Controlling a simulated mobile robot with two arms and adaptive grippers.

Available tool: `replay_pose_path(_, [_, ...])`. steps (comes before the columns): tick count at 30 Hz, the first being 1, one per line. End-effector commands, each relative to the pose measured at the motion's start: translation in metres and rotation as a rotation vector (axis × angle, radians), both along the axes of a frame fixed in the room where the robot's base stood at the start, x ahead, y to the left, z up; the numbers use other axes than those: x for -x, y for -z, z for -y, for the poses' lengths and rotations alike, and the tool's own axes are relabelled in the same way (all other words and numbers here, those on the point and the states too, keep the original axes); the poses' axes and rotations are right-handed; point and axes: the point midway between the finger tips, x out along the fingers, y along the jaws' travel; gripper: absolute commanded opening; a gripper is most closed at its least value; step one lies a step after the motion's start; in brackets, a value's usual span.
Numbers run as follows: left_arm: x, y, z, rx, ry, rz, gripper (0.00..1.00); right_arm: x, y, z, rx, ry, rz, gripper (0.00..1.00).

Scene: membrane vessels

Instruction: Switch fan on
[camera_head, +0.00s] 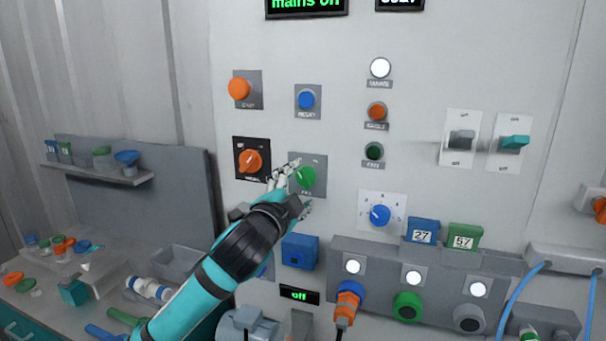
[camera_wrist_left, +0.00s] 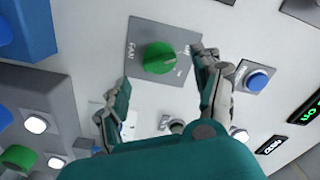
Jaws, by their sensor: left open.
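The green fan knob (camera_head: 306,178) sits on a grey square plate on the white panel. The same green knob (camera_wrist_left: 160,57) shows in the left wrist view on a plate lettered FAN. My left gripper (camera_head: 299,189) is open in front of this plate, with one finger above and one below the knob. In the left wrist view the fingertips (camera_wrist_left: 161,68) stand apart on either side of the knob, with nothing between them that is visibly gripped. Contact with the knob cannot be told. A dark green lamp (camera_head: 374,151) is above right of the knob. My right gripper is not in view.
An orange rotary switch (camera_head: 250,161) is close left of the fan knob and a blue button (camera_head: 306,99) is above it. A blue knob (camera_head: 380,215) is at the lower right. A small display (camera_head: 299,294) reads "off". Two toggle switches (camera_head: 461,139) (camera_head: 513,142) are farther right.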

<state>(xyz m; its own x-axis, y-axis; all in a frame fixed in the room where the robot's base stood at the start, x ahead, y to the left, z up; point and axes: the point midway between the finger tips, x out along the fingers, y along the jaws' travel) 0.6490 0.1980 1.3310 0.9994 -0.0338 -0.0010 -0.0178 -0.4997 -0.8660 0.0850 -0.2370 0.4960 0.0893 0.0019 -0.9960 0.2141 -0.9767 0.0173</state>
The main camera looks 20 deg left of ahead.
Motion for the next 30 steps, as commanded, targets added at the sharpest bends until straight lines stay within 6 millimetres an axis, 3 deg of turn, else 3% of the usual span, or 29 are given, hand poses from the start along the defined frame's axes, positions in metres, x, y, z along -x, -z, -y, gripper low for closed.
replay_pose_path(7, [-0.034, -0.001, 0.001, 0.0, -0.001, 0.0, 0.67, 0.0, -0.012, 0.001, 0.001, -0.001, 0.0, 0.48])
replay_pose_path(19, [-0.041, 0.0, 0.001, 0.0, -0.001, 0.001, 0.67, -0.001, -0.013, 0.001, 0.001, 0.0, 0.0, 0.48])
replay_pose_path(30, [-0.041, 0.0, 0.001, 0.0, 0.0, 0.0, 0.19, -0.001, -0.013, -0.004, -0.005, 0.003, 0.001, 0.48])
